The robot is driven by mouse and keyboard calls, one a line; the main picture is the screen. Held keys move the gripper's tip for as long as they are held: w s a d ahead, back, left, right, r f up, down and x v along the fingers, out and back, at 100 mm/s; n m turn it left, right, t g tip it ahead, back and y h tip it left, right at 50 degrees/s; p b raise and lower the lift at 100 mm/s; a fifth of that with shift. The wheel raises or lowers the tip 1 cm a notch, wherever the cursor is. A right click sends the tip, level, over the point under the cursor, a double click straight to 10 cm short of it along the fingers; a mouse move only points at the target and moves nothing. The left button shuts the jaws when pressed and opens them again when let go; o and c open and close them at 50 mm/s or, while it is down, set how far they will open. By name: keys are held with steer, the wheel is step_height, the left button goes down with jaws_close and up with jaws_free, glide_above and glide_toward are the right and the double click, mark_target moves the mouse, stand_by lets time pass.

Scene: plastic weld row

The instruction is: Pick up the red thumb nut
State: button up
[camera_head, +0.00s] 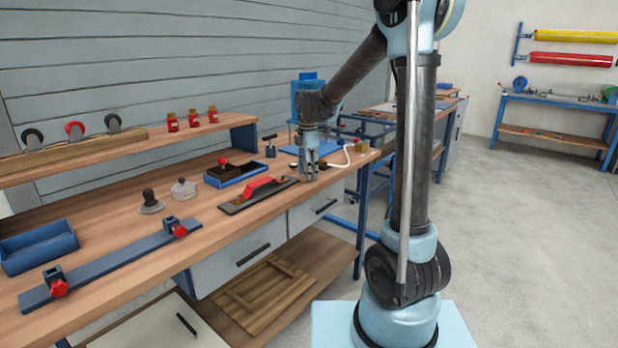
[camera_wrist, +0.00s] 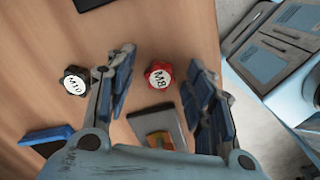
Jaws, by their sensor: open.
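The red thumb nut (camera_wrist: 160,79), with a lobed rim and a white top marked M8, lies on the wooden bench in the wrist view. It shows between the two fingers of my gripper (camera_wrist: 161,61), which are spread apart and empty. I cannot tell how far above the nut the fingertips are. A similar black nut (camera_wrist: 75,81) marked M10 lies outside the left finger. In the head view my gripper (camera_head: 309,173) points down at the right end of the bench; I cannot make out the red nut there.
A grey block with an orange-yellow patch (camera_wrist: 158,128) lies near the nut, partly hidden by my gripper. In the head view, a red-handled float (camera_head: 256,189) and a blue tray (camera_head: 236,178) lie left of my gripper. A white hose (camera_head: 346,157) is to its right.

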steer(key=c, duration=0.9)
